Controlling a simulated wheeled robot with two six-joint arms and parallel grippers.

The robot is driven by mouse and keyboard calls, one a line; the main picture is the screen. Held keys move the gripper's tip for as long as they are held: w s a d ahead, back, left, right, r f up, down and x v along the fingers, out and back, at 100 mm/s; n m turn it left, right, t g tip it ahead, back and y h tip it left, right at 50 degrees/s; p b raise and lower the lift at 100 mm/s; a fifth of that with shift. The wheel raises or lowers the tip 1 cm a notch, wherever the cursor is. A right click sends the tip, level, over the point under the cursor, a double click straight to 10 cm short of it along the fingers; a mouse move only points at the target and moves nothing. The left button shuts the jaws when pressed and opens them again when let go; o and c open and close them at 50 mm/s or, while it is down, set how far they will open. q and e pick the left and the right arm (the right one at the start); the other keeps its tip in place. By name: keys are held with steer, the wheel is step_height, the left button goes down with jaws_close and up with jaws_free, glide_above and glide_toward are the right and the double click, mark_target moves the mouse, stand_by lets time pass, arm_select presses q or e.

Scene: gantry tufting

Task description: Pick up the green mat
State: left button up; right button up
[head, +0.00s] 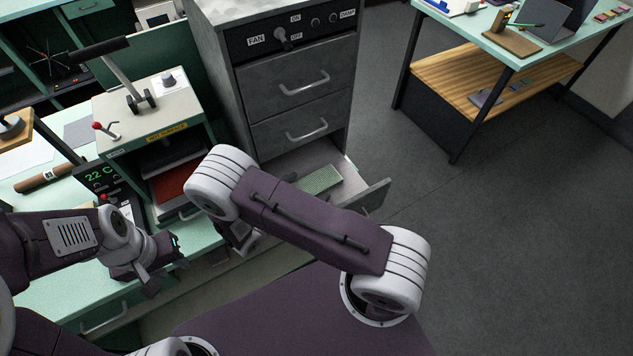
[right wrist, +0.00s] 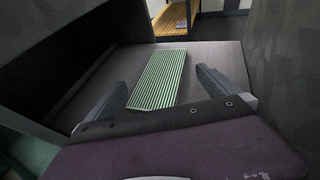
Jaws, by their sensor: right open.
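The green mat is a thin, finely striped green-and-white rectangle (head: 322,180) lying flat in the open bottom drawer of the grey cabinet. It shows clearly in the right wrist view (right wrist: 168,68) on the drawer's floor. My right gripper (right wrist: 162,82) is open and empty, its two fingers pointing at the mat from either side of its near end, apparently not touching it. In the head view my right forearm hides most of that gripper. My left gripper (head: 160,267) is over the green bench at the left; its jaw opening is unclear.
The grey cabinet (head: 295,65) stands behind the open drawer, whose front panel (head: 375,197) sticks out to the right. A press with a red interior (head: 172,180) and a display (head: 103,178) stand at left. Open floor (head: 480,250) lies at right, before a table (head: 480,40).

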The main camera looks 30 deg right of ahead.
mark_target(316, 182)
steer(key=x, duration=0.3)
steer(key=shift+s, duration=0.1)
steer(key=shift+w+d+f, duration=0.15)
steer(key=shift+w+d, duration=0.05)
steer(key=shift+d, duration=0.05)
arm_select(q)
steer(key=shift+s+r, duration=0.1)
steer(key=shift+r, duration=0.45)
arm_select(e)
steer(key=shift+s+a, duration=0.1)
steer(key=c, duration=1.5)
arm_select(q)
steer(key=shift+p, duration=0.3)
